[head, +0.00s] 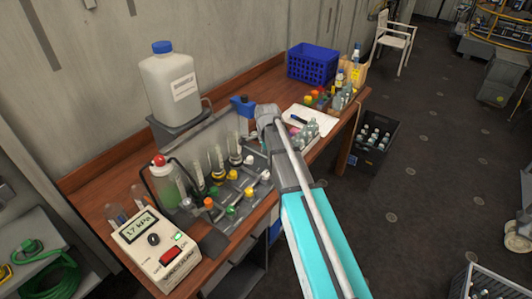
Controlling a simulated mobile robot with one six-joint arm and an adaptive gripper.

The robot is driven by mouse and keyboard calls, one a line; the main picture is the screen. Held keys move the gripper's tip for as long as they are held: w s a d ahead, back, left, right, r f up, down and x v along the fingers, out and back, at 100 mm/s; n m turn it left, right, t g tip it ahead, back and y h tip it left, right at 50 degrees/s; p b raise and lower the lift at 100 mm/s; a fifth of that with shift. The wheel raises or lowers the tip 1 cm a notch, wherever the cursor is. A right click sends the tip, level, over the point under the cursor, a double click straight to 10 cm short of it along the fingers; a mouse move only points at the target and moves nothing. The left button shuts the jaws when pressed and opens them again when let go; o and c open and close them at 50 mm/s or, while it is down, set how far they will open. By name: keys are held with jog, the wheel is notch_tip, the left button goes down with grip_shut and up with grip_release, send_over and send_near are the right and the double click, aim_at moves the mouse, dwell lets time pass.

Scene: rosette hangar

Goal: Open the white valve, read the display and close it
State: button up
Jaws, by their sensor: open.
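A manifold of grey fittings with coloured valve knobs stands on the wooden bench. Whether the white valve is open or shut is too small to tell. The beige meter (163,251) at the front left has a lit display (138,227) that seems to read 17 kPa; a decimal point cannot be made out. My arm reaches in from the bottom right, its wrist (266,113) beyond the manifold. I cannot make out my gripper's fingers.
A white jug (172,83) with a blue cap stands behind the manifold, and a green-liquid bottle (167,184) at its left. A blue basket (313,64) and small bottles are farther back. A black crate (373,138) is on the floor. Open floor lies right.

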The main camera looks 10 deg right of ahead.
jog(key=s+f+n+b, duration=0.5)
jog(key=s+n, duration=0.3)
jog(key=s, duration=0.2)
jog(key=s+f+n+b, duration=0.6)
jog(key=s+n, duration=0.2)
jog(key=s, duration=0.2)
jog(key=shift+s+a+f+n, duration=0.25)
jog(key=shift+a+f+n, duration=0.05)
dwell(0.4)
dwell(4.1)
jog(key=w+d+r+n+y+p, duration=0.2)
jog(key=w+r+n+p, duration=0.3)
jog(key=w+n, duration=0.3)
jog(key=w+d+r+n+y+p, duration=0.2)
jog(key=w+d+r+n+p, duration=0.2)
jog(key=w, duration=1)
notch_tip(320, 180, up, 3)
jog(key=n+p, duration=0.1)
jog(key=n, duration=0.4)
jog(key=shift+w+r+y+p, duration=0.15)
jog(key=shift+w+y+p, duration=0.15)
jog(key=shift+w+p, duration=0.05)
